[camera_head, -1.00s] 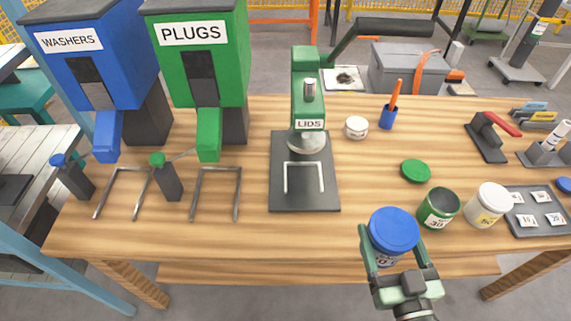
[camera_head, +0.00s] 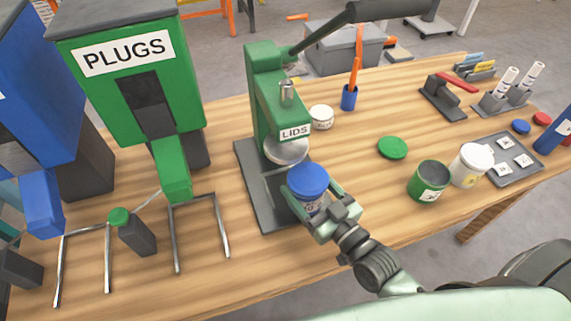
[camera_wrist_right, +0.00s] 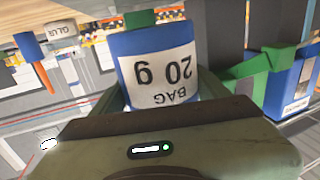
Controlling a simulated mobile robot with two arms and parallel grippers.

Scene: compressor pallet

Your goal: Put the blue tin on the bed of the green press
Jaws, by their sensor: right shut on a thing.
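The blue tin (camera_head: 308,186) has a blue lid and a white label. In the right wrist view its label (camera_wrist_right: 160,75) reads "BAG 20 g", upside down. My right gripper (camera_head: 322,208) is shut on the tin, with a finger on each side. The green press (camera_head: 268,95), marked LIDS, stands on a dark grey bed (camera_head: 250,172) with a thin metal guide. The tin is at the right front edge of the bed, in front of the round press head (camera_head: 286,150). I cannot tell whether it touches the bed. My left gripper is not in view.
The green PLUGS dispenser (camera_head: 135,85) stands left of the press. A white jar (camera_head: 321,117) and a blue pen cup (camera_head: 348,98) stand behind right. A green lid (camera_head: 392,148), an open green tin (camera_head: 428,182) and a white tin (camera_head: 470,165) stand to the right.

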